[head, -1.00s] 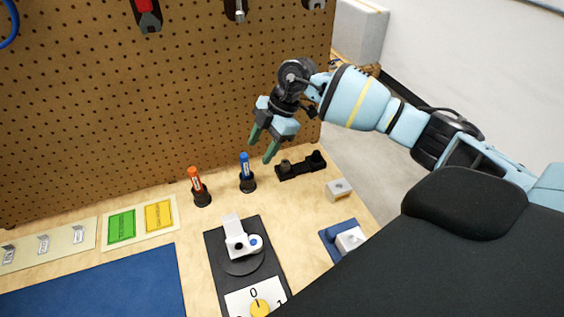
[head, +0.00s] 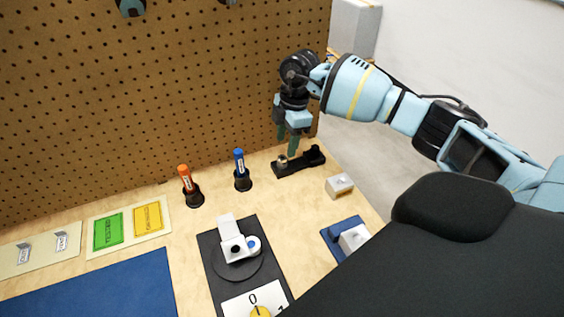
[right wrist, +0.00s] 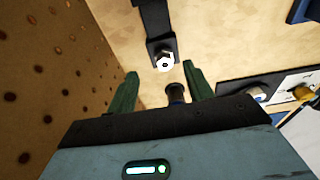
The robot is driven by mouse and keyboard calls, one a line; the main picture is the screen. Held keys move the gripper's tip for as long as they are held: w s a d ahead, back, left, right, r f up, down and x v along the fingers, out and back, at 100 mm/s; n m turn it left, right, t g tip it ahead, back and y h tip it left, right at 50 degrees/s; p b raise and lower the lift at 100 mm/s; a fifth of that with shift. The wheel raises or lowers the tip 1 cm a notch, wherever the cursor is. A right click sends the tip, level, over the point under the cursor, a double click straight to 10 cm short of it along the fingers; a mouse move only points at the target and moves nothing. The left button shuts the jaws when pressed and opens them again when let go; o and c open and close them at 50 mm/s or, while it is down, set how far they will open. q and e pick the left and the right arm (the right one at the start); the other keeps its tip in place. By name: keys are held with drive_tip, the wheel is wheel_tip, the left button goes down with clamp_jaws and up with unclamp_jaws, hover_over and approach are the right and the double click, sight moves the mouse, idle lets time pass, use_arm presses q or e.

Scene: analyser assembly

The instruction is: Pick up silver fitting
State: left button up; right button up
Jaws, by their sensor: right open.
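The silver fitting (head: 282,161) sits in the left end of a black holder (head: 300,165) at the back right of the table. In the right wrist view the fitting (right wrist: 164,61) shows its round, holed end at the end of the black holder (right wrist: 155,22). My right gripper (head: 288,146) is open and empty, pointing down just above the fitting. In the right wrist view its green fingers (right wrist: 161,86) stand apart, with the fitting ahead of the gap between them. The fingers do not appear to touch it. My left gripper is not in view.
A blue marker (head: 240,162) and an orange marker (head: 186,179) stand in black cups left of the holder. The pegboard (head: 150,100) rises close behind. A silver-grey block (head: 339,186) lies to the right. A black plate (head: 210,268) with a white part lies in front.

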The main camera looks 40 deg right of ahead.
sight(282, 157)
drive_tip(key=f, duration=0.2)
drive_tip(key=a+f, duration=0.1)
drive_tip(key=f, duration=0.1)
drive_tip(key=shift+s+a, duration=0.1)
drive_tip(key=shift+s, duration=0.05)
drive_tip(key=shift+f, duration=0.5)
drive_tip(key=shift+a, duration=0.1)
drive_tip(key=c, duration=1.1)
